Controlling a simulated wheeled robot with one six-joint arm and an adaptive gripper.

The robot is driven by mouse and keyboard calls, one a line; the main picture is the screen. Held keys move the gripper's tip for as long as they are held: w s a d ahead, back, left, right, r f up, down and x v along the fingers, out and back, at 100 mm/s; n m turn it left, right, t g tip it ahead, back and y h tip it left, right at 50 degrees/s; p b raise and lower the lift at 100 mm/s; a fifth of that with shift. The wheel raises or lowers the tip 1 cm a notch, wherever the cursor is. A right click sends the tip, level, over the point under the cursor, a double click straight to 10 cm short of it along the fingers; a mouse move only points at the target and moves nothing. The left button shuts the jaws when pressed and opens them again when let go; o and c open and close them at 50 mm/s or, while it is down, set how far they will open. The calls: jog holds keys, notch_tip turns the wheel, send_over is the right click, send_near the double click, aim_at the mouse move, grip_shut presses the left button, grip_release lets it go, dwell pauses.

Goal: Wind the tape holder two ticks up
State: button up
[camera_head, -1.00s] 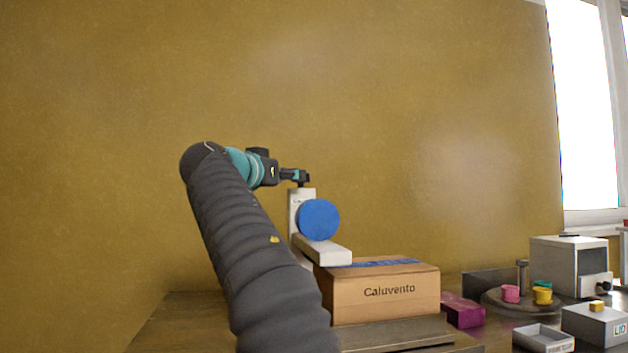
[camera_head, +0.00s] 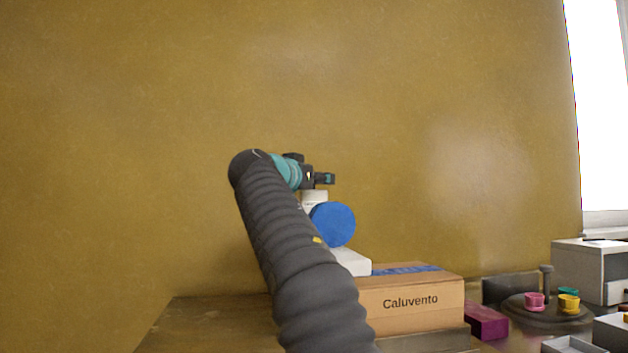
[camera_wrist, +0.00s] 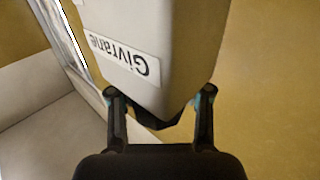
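A white stand carries a blue disc (camera_head: 333,224) and a white ledge (camera_head: 352,262) beside a cardboard box (camera_head: 410,300); this appears to be the tape holder. My arm hides much of the stand. My gripper (camera_head: 326,179) is just above the stand's top (camera_head: 314,196). In the wrist view, the white body with its "Givrane" label (camera_wrist: 124,60) fills the middle. A dark piece (camera_wrist: 158,121) at its end lies between the fingertips of my gripper (camera_wrist: 160,98). The fingers are wide apart, and I see no clear contact.
The "Caluvento" box has blue tape on top. To its right are a purple block (camera_head: 486,320), a round plate (camera_head: 535,312) with pink and yellow cups, a grey machine (camera_head: 585,270) and a grey tray (camera_head: 570,345). The wall behind is bare.

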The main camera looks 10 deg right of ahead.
jog(key=shift+d, duration=0.15)
jog(key=c, duration=0.7)
jog(key=shift+c, duration=0.2)
jog(key=shift+f+n+t+y+b, duration=0.1)
jog(key=shift+n+t+y+b, duration=0.5)
jog(key=shift+n+t+y, duration=0.15)
jog(key=n+y, duration=0.1)
jog(key=n+t+y, duration=0.1)
jog(key=y, duration=0.1)
jog(key=shift+w+a+t+b, duration=0.15)
jog(key=shift+a+t+b, duration=0.1)
jog(key=shift+a+b, duration=0.1)
jog(key=shift+w+a+r+n+t+y+p, duration=0.15)
jog(key=shift+n+t+y+p, duration=0.2)
jog(key=shift+n+y, duration=0.55)
jog(key=shift+s+a+n+t+y+p, duration=0.15)
jog(key=shift+n+y+p, duration=0.3)
jog(key=shift+y, duration=0.75)
jog(key=shift+w+a+r+n+t+y+p, duration=0.15)
jog(key=shift+n+t+y+p, duration=0.2)
jog(key=shift+n+y, duration=0.55)
jog(key=shift+a+f+n+y, duration=0.15)
jog(key=shift+n+y, duration=0.15)
jog(key=shift+y, duration=0.65)
jog(key=shift+a+f+n+y, duration=0.1)
jog(key=shift+a+n+y, duration=0.1)
jog(key=shift+n+y, duration=0.8)
